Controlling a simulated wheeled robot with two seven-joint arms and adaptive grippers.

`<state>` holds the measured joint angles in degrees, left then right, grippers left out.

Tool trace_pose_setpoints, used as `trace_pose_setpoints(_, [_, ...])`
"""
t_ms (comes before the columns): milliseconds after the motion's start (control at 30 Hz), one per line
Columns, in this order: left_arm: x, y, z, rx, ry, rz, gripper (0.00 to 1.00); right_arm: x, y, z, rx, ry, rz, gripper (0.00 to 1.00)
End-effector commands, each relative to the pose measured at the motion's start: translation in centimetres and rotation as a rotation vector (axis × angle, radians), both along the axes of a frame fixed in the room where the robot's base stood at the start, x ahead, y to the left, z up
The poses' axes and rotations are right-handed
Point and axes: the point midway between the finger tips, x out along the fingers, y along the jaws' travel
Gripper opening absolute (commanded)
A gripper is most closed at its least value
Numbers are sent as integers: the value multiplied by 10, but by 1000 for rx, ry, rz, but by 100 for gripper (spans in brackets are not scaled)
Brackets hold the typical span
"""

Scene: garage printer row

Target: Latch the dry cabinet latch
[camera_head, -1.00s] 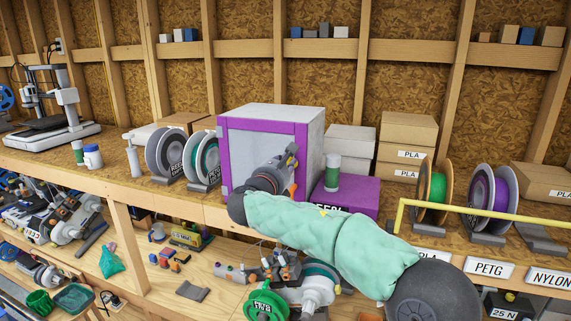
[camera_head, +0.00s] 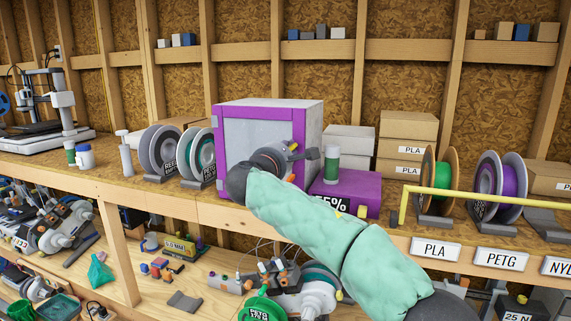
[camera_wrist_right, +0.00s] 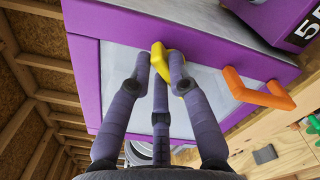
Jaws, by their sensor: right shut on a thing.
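The dry cabinet (camera_head: 238,145), a pale box with a purple-framed front, stands on the bench in the middle of the head view. Its door looks flush with the body. In the right wrist view the purple frame (camera_wrist_right: 85,75) fills the upper part. The yellow latch (camera_wrist_right: 160,58) sits at the frame's edge, between my right fingertips. My right gripper (camera_wrist_right: 161,68) is shut on it; the gripper also shows at the cabinet front in the head view (camera_head: 293,156), where it hides part of the door. An orange handle (camera_wrist_right: 255,92) is on the cabinet beside the latch. My left gripper is not in view.
A purple box (camera_head: 345,190) with a green-and-white bottle (camera_head: 331,165) on it stands close right of the cabinet. Filament spools (camera_head: 200,155) stand close left. A yellow rail (camera_head: 480,194) runs along the bench edge at right.

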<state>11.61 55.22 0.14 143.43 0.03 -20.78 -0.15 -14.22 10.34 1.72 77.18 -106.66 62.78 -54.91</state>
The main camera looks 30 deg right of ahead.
Motion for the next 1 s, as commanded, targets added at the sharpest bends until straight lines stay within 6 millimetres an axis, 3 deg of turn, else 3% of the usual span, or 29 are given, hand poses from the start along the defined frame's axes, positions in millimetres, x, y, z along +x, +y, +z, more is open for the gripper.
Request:
trace_pose_setpoints(33, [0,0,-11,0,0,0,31,-1,0,-5,29,-37,0,0])
trace_pose_setpoints(500, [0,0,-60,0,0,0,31,-4,-4,-9,317,-371,0,0])
trace_pose_setpoints(1000, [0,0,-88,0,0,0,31,-6,-5,-12,524,-612,0,0])
